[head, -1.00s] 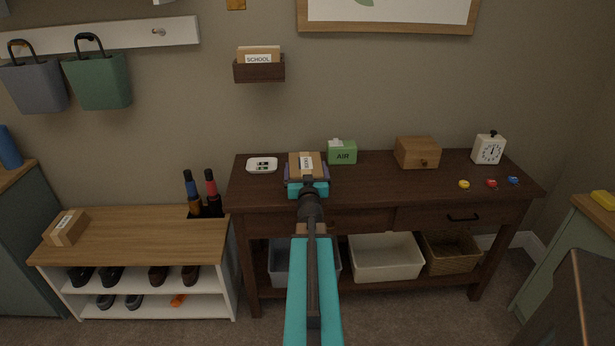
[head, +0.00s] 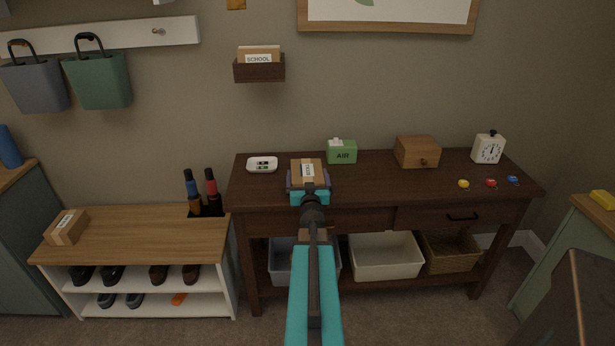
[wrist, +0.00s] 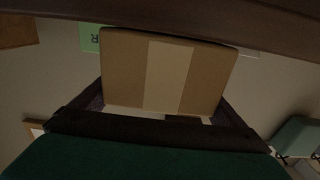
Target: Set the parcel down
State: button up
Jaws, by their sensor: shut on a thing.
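The parcel is a small brown cardboard box (head: 308,171) with a white label, at the left part of the dark wooden console table (head: 375,185). My gripper (head: 308,182) is shut on it, with a finger at each side. In the wrist view the parcel (wrist: 165,72) fills the middle between the fingers, with a pale tape strip down it. Whether its underside touches the tabletop or hangs just above it, I cannot tell. A second labelled box (head: 67,228) sits on the shoe bench at the left.
The tabletop between is clear.

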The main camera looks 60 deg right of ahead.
jog(key=o, duration=1.2)
jog(key=shift+f, duration=0.1)
jog(key=shift+b+v, duration=0.4)
jog(key=shift+v, duration=2.55)
jog(key=shift+s+a+r+p, duration=0.1)
jog(key=shift+r+p, duration=0.2)
jog(key=shift+p, duration=0.65)
jog(key=p+v, duration=0.2)
jog(key=p, duration=0.5)
jog(key=shift+s+a, duration=0.1)
jog(key=shift+s, duration=0.05)
